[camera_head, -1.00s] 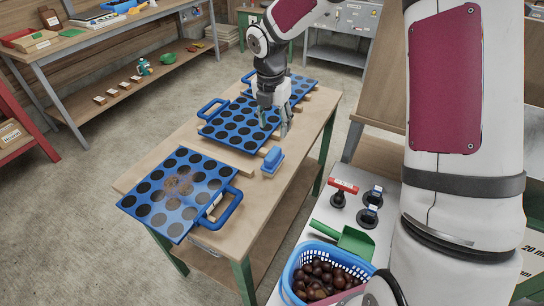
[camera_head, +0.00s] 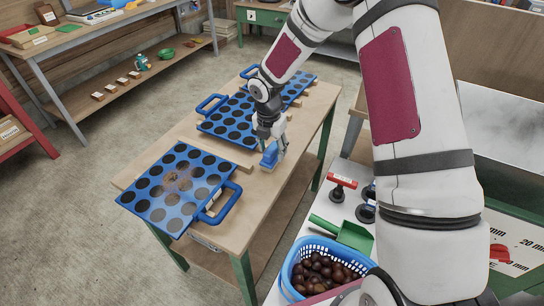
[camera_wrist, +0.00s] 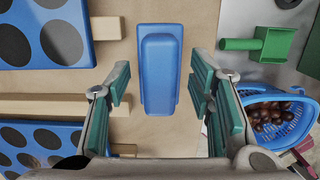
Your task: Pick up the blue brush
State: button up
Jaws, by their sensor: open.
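The blue brush (camera_head: 270,154) lies on the wooden table (camera_head: 258,183), beside the blue trays. In the wrist view the brush (camera_wrist: 160,70) is a long blue block with a raised, rounded back, lying lengthwise on the bare tabletop. My gripper (camera_head: 272,150) is just over the brush in the head view and partly hides it. In the wrist view my gripper (camera_wrist: 158,105) is open, with green-padded fingers to the left and right of the brush and clear gaps on both sides. I cannot tell the exact height of the fingertips above the table.
A blue sizing tray (camera_head: 145,207) with a dusty patch lies at the table's near end. More blue trays (camera_head: 228,135) lie beyond, near wooden strips. At right, a side bench holds a blue basket (camera_head: 302,246) of chestnuts, a green scoop (camera_head: 345,234) and a red-handled tool (camera_head: 342,182).

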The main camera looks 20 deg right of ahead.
aim_at(274, 149)
jog(key=shift+f, duration=0.1)
grip_shut()
dwell(0.3)
jog(key=shift+r, duration=0.5)
jog(key=r, duration=0.1)
jog(key=s+r, duration=0.1)
jog(key=shift+r, duration=0.35)
jog(key=s+d+r, duration=0.1)
jog(key=s, duration=1.4)
jog(key=shift+d+r, duration=0.15)
jog(key=shift+d, duration=0.05)
